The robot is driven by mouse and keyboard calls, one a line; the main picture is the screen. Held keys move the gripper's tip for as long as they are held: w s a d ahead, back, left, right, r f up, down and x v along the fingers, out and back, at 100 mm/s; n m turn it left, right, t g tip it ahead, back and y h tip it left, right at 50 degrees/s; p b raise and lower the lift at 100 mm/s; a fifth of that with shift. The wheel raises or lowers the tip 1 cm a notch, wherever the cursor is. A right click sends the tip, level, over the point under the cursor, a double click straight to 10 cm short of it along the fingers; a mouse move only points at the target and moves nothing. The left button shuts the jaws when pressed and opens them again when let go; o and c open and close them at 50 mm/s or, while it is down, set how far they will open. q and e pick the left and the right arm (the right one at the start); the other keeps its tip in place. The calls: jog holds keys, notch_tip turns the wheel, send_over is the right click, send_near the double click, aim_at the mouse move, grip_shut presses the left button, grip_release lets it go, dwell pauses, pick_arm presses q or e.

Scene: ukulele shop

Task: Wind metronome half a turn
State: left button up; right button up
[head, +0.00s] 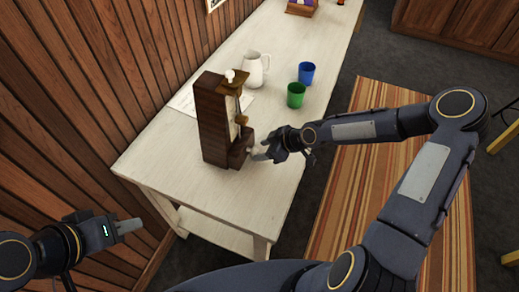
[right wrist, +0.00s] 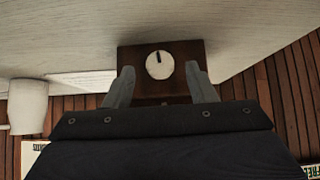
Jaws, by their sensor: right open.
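The metronome (head: 213,125) is a tall dark brown wooden case standing upright on the white table. It has a white knob on top and a lighter pendulum part on its right side. In the right wrist view, a round white winding knob (right wrist: 160,65) with a black mark pointing up the picture sits on the brown wood. My right gripper (head: 259,153) is at the low right side of the metronome. Its open fingers (right wrist: 160,72) stand on either side of the knob, with gaps visible. My left gripper (head: 136,226) is off the table at lower left, its finger gap unclear.
A white pitcher (head: 254,70), a green cup (head: 296,95) and a blue cup (head: 307,72) stand behind the metronome on the table (head: 205,210). A paper sheet (head: 183,102) lies beside it. The wood wall (head: 110,70) is close on the left.

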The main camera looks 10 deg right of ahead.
jog(key=shift+x, duration=1.1)
jog(key=shift+c, duration=0.2)
jog(key=c, duration=0.9)
jog(key=shift+w+m+g+y+p, duration=0.1)
jog(key=shift+m+g+y+p, duration=0.2)
jog(key=shift+g+p, duration=0.2)
jog(key=o, duration=0.9)
jog(key=shift+o, duration=0.2)
